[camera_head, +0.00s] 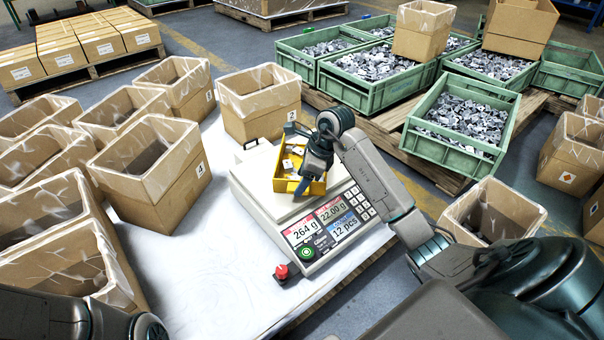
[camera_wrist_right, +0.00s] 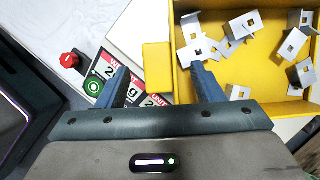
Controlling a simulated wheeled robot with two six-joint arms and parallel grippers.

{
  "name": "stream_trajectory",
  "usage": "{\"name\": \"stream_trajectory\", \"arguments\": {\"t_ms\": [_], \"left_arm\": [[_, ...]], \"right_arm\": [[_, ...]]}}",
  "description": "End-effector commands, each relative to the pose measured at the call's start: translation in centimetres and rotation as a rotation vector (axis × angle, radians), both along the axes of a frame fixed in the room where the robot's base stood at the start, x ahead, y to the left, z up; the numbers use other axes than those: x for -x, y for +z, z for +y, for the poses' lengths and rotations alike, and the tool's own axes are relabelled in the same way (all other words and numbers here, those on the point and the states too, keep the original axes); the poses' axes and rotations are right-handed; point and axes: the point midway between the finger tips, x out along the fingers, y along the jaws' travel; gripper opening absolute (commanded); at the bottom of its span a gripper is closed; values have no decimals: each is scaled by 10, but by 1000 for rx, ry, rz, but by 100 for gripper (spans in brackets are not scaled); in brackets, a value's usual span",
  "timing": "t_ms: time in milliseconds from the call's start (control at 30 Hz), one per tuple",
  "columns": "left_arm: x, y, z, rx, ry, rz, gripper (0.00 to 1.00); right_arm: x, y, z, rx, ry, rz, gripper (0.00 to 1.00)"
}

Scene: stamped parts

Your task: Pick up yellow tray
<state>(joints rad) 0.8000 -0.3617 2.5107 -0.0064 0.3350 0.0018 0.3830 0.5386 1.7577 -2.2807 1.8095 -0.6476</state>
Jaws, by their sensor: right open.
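The yellow tray (camera_head: 284,186) sits on the scale's (camera_head: 254,199) weighing plate with several small grey metal parts in it. In the right wrist view the tray (camera_wrist_right: 156,55) fills the right side, and its parts (camera_wrist_right: 243,25) are bent pieces with square holes. My right gripper (camera_head: 314,178) is open at the tray's near right side. In the right wrist view the fingers of the right gripper (camera_wrist_right: 161,82) stand apart, with the tray's yellow edge between them. One finger overlaps the tray's inside. Contact cannot be told. My left gripper is out of view; only part of the left arm shows.
The scale's display reads 264 g, 22.00 g and 12 pcs. A red button (camera_head: 282,272) is at its front. Open cardboard boxes (camera_head: 150,165) crowd the left of the white table, and one box (camera_head: 262,105) stands behind the scale. Green crates (camera_head: 462,120) of parts are beyond.

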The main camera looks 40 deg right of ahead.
Motion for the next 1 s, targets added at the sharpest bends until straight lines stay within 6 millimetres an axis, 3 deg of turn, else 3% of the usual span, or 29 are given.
{"name": "stream_trajectory", "arguments": {"t_ms": [33,167,433,467,733,1000], "left_arm": [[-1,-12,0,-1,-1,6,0],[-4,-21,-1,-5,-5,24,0],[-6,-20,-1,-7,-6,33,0],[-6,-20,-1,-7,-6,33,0],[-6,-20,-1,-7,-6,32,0],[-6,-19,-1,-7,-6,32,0]], "right_arm": [[-1,-13,2,-1,0,0,61],[-6,-29,8,-3,1,0,61],[-7,-30,9,1,0,1,61],[-7,-30,9,1,0,1,59],[-7,-30,9,0,0,0,6],[-8,-29,9,1,0,-2,3]]}}
